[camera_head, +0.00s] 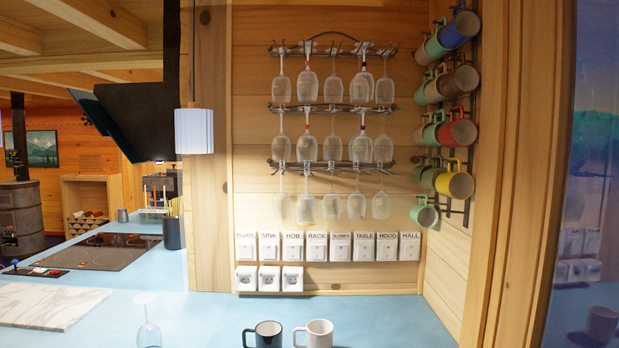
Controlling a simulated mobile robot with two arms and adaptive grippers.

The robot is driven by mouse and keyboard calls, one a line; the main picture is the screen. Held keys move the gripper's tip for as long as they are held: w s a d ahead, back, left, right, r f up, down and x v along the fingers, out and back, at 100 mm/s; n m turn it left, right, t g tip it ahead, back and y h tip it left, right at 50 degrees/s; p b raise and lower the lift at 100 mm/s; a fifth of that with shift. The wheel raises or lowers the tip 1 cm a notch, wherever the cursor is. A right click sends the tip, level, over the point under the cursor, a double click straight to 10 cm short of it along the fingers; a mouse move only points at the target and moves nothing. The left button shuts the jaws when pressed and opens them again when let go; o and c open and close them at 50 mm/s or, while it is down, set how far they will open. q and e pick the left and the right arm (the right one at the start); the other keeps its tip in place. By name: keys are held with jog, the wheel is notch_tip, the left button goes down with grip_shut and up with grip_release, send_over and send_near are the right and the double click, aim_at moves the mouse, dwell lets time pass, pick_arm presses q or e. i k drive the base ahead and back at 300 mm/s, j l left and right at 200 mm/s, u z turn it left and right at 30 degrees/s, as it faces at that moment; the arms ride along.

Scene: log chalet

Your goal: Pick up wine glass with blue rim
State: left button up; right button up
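Several clear wine glasses hang upside down in three rows on a dark metal wall rack (325,106). In the top row, a glass (307,85) has a reddish mark on its stem, and another (362,86) has a dark mark. In the middle row, a glass (307,147) has a reddish mark, and another (360,148) has a dark purplish one. A single clear glass (149,335) stands upside down on the blue counter (200,315), foot up. I cannot make out a blue rim on any glass. Neither of my grippers is in view.
A dark mug (265,335) and a white mug (317,334) stand at the counter's front. Coloured mugs hang on a right-hand rack (473,130). Labelled switches (317,246) line the wall below the glasses. A marble board (45,305) and hob (105,250) lie left.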

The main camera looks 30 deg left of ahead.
aim_at(149, 335)
jog(key=u, duration=1.9)
jog(key=i, duration=0.1)
jog(key=l+z, duration=0.05)
